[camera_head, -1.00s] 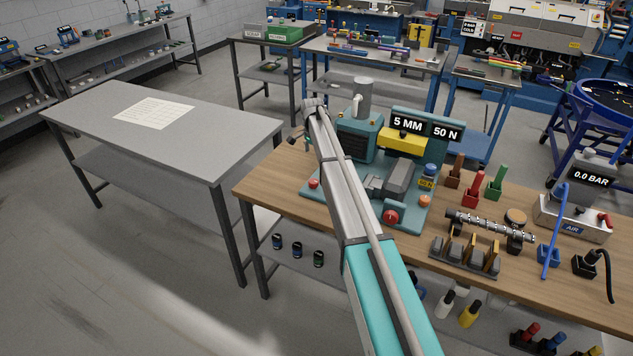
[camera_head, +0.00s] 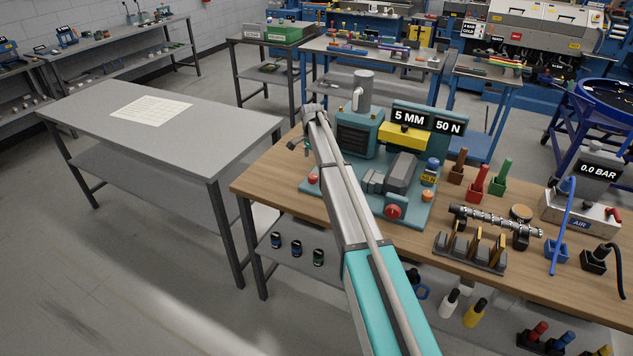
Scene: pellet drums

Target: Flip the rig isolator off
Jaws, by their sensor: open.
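The teal test rig (camera_head: 415,207) stands on the wooden bench, with a grey motor, a yellow block and displays (camera_head: 427,119) reading 5 MM and 50 N. A red rotary knob (camera_head: 393,211) sits at its front edge. A red button (camera_head: 312,179) is at its left front corner. I cannot tell which of these is the isolator. My gripper (camera_head: 299,145) is small and dark at the far end of my arm, over the rig's left end. It is open, with nothing visible in it. My arm hides part of the rig's left side.
Right of the rig are coloured holders (camera_head: 478,181), a ribbed shaft (camera_head: 495,219), a black-and-tan rack (camera_head: 470,250) and an air unit (camera_head: 580,216) reading 0.0 BAR.

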